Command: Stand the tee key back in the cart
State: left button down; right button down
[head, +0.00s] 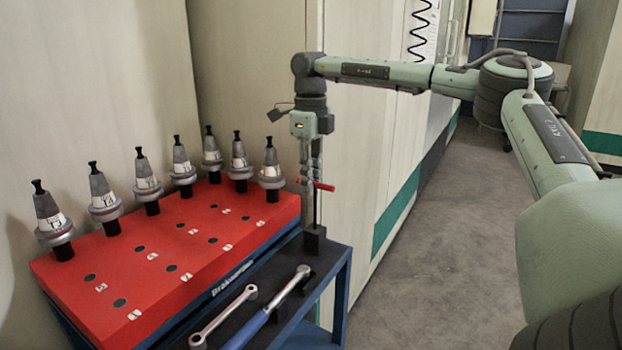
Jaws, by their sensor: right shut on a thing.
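The tee key (315,209) has a red cross handle and a thin dark shaft, and it hangs upright. My right gripper (311,180), pointing down, is shut on it at the red handle. The cart (341,290) has a blue frame and a dark top. A small black holder block (314,240) stands at the back right of this top. The shaft's lower end meets the block's top in the picture; I cannot tell whether it is inside the block or just above it. My left gripper is out of view.
A red rack (190,260) with several tool holders in its back and right holes fills the cart's left side. A wrench (222,316) and a blue-handled tool (262,312) lie in front of the block. A wall panel (250,60) rises behind; floor (450,230) is clear to the right.

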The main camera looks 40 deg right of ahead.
jog(key=shift+f, duration=0.15)
jog(key=shift+f+b, duration=0.45)
jog(key=shift+f, duration=1.1)
jog(key=shift+f+p, duration=0.1)
jog(key=shift+p, duration=0.2)
jog(key=c, duration=1.4)
grip_release()
